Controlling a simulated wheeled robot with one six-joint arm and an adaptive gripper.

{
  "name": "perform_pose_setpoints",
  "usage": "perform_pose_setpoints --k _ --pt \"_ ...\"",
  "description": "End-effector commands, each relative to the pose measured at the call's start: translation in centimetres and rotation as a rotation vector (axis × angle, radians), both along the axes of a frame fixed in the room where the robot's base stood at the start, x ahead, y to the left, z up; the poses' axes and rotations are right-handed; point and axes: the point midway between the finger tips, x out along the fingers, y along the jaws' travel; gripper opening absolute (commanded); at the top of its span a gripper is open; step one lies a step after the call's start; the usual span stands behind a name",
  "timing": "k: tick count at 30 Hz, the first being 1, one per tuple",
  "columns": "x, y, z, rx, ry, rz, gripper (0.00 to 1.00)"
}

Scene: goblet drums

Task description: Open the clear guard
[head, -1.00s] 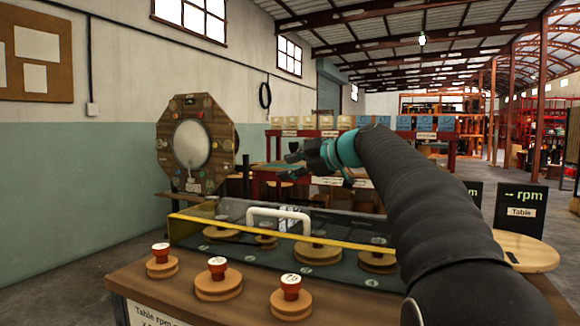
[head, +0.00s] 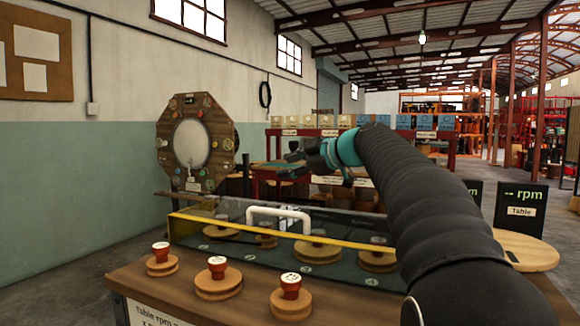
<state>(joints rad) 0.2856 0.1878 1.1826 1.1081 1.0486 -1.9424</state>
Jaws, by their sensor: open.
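The clear guard (head: 345,230) is a transparent box-like cover with a yellow front edge, lying shut over several wooden pulleys on the bench. Its white handle (head: 279,211) stands up near the middle of the guard. My gripper (head: 290,165) is above and behind the handle, pointing left and apart from the guard. It is small and dark in the head view; it appears open and empty. My dark arm comes in from the right, over the right part of the guard.
Several wooden pulleys with red knobs (head: 217,266) stand along the bench front (head: 240,308). An octagonal wooden panel (head: 196,143) stands behind at left. An rpm display (head: 518,208) and round wooden table (head: 522,251) are at right. Air above the guard's left half is clear.

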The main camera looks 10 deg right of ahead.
Motion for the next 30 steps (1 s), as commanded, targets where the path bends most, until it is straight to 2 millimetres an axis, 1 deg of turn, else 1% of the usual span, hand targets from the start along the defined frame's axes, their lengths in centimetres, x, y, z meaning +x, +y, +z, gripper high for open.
perform_pose_setpoints --k 5,8,21,25,30 --pt "-0.3 -0.2 0.1 0.000 -0.001 -0.001 0.41" --pt "-1.0 -0.8 0.5 -0.001 -0.002 -0.002 0.41" --pt "-7.2 -5.6 2.7 -0.001 -0.001 -0.004 0.41" --pt "-8.4 -6.5 3.1 -0.001 0.000 -0.003 0.41" --pt "-9.1 -7.0 3.3 0.001 0.001 0.000 0.41"
